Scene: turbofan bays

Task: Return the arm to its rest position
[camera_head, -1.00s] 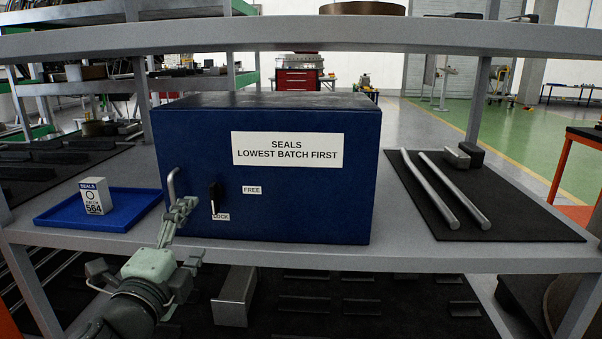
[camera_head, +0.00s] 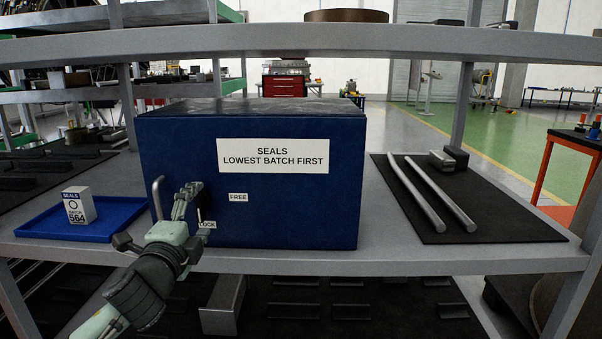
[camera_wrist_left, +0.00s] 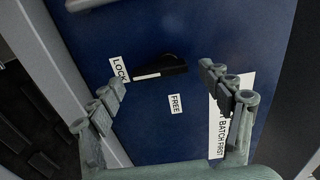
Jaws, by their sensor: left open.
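My left gripper (camera_head: 188,200) is in front of the left part of the blue box's face. It is open, with nothing between its fingers; both fingers (camera_wrist_left: 168,92) show in the left wrist view. The blue box (camera_head: 290,205) is shut and reads "SEALS LOWEST BATCH FIRST". Its black knob (camera_wrist_left: 165,67) lies ahead of the open fingers, apart from them. The knob's white line points to the LOCK label (camera_wrist_left: 119,70), not to the FREE label (camera_wrist_left: 174,104). In the head view the gripper hides most of the knob. My right gripper does not show.
A box handle (camera_head: 157,198) stands close left of my gripper. A blue tray (camera_head: 110,232) holds a white seals carton (camera_head: 80,206) marked batch 564. A black mat (camera_head: 500,225) with two metal rods lies right. The upper shelf (camera_head: 300,40) runs overhead.

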